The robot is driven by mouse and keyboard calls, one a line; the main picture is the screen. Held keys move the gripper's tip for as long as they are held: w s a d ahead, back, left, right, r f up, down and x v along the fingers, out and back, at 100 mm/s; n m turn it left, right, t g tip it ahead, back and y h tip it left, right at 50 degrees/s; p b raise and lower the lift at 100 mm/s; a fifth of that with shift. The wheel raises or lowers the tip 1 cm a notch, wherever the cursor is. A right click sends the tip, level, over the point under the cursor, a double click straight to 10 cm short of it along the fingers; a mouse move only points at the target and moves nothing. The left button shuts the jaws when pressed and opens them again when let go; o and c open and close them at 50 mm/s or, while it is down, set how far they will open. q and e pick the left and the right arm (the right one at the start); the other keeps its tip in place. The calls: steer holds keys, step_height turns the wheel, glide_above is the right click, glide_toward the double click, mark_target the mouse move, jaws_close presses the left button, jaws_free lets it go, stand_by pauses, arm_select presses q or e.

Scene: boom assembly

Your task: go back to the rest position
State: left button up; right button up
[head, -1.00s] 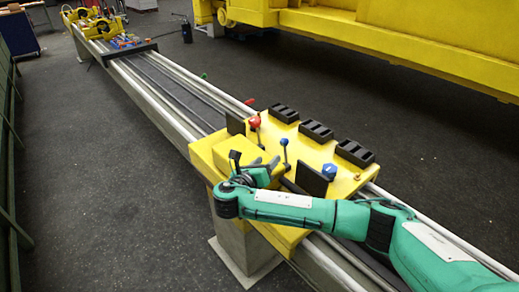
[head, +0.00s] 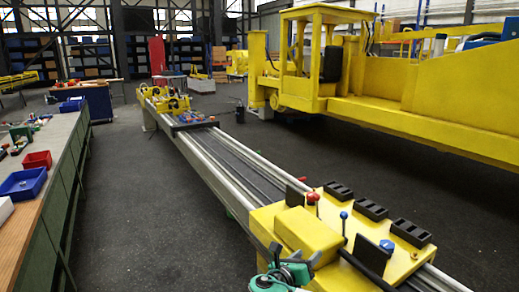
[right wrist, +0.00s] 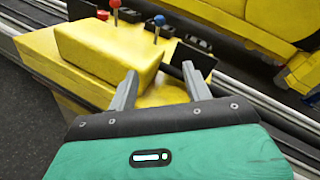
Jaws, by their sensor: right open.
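My right gripper (head: 290,262) is at the bottom edge of the head view, in front of the yellow carriage (head: 400,262) on the rails. In the right wrist view its two grey fingers (right wrist: 160,82) are spread apart with nothing between them. They point toward the yellow block (right wrist: 108,50) on the carriage. That block also shows in the head view (head: 308,232). I cannot tell whether the fingers touch it. Most of my right arm is below the head picture. My left gripper is not in view.
Red-topped (head: 312,197) and blue-topped (head: 344,216) levers and black blocks (head: 371,207) stand on the carriage. Long rails (head: 235,160) run away to the far left. A workbench with bins (head: 23,183) stands at left, a large yellow machine (head: 420,105) at right. Floor between bench and rails is clear.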

step_height(320, 180, down, 22)
steer(key=s+d+m+g+y, duration=0.2)
steer(key=m+g+y, duration=0.2)
steer(key=m, duration=0.2)
steer(key=s+d+f+m+g+y, duration=0.2)
steer(key=s+f+m, duration=0.3)
steer(key=f, duration=0.6)
steer(key=s+d+f+m+g+y, duration=0.1)
steer(key=s+f+m+g, duration=0.1)
steer(key=s+f, duration=0.7)
steer(key=s+d+f+m+g+y, duration=0.3)
steer(key=s+f+m, duration=0.5)
steer(key=s+f, duration=0.95)
steer(key=s+d+f+m, duration=0.1)
steer(key=s+f+m, duration=0.1)
steer(key=s, duration=0.7)
steer(key=s+d+f+m, duration=0.2)
steer(key=s+f+m, duration=0.1)
steer(key=s, duration=0.7)
steer(key=s+d+f+m, duration=0.2)
steer(key=s+m, duration=0.3)
steer(key=s, duration=0.4)
steer(key=shift+s+f+g+y, duration=0.25)
steer(key=shift+f+g+y, duration=0.05)
steer(key=shift+f+g, duration=0.1)
